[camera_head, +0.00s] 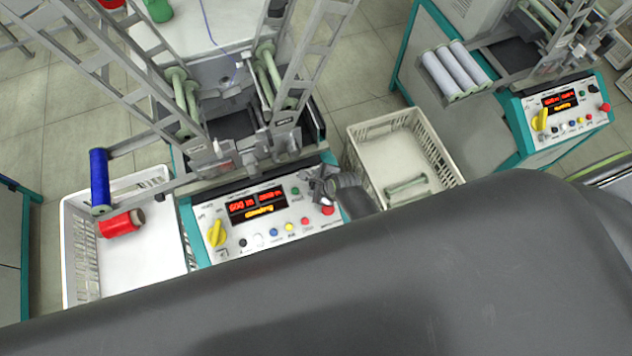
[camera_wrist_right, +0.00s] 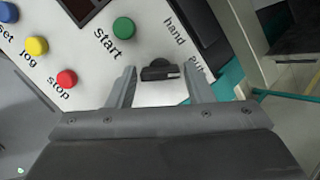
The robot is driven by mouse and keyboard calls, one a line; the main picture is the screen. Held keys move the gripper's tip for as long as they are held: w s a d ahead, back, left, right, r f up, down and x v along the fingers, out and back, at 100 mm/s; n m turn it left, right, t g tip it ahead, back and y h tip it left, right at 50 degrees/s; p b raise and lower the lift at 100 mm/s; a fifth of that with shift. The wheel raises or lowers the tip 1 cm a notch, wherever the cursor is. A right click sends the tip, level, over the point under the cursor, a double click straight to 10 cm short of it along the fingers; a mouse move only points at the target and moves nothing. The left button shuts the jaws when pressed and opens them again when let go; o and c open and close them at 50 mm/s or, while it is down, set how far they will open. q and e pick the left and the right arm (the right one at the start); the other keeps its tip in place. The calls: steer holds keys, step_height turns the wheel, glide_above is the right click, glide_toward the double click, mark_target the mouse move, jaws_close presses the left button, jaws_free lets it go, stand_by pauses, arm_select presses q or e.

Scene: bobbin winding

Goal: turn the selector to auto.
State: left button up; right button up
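The selector (camera_wrist_right: 158,72) is a small black knob on the white control panel (camera_wrist_right: 85,50), with a pale mark at its right end. The words "hand" and a partly hidden "auto" are printed near it. My right gripper (camera_wrist_right: 160,66) is open, with one finger on each side of the selector. A gap shows between the knob and each finger, and I cannot tell if either touches. In the head view the right gripper (camera_head: 322,184) is at the right end of the panel (camera_head: 210,258) and hides the selector. My left gripper is not in view.
Green start (camera_wrist_right: 123,28), yellow jog (camera_wrist_right: 37,46) and red stop (camera_wrist_right: 67,79) buttons sit near the gripper. A yellow knob (camera_head: 217,233) is at the panel's left. Crates stand left (camera_head: 70,240) and right (camera_head: 436,150). A similar machine panel (camera_head: 535,105) is farther right.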

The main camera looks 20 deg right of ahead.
steer(key=shift+o, duration=1.1)
steer(key=shift+s+d+r, duration=0.1)
steer(key=shift+s+r, duration=0.2)
steer(key=shift+r, duration=0.3)
steer(key=p+v, duration=0.1)
steer(key=v, duration=1.5)
steer(key=shift+p, duration=0.4)
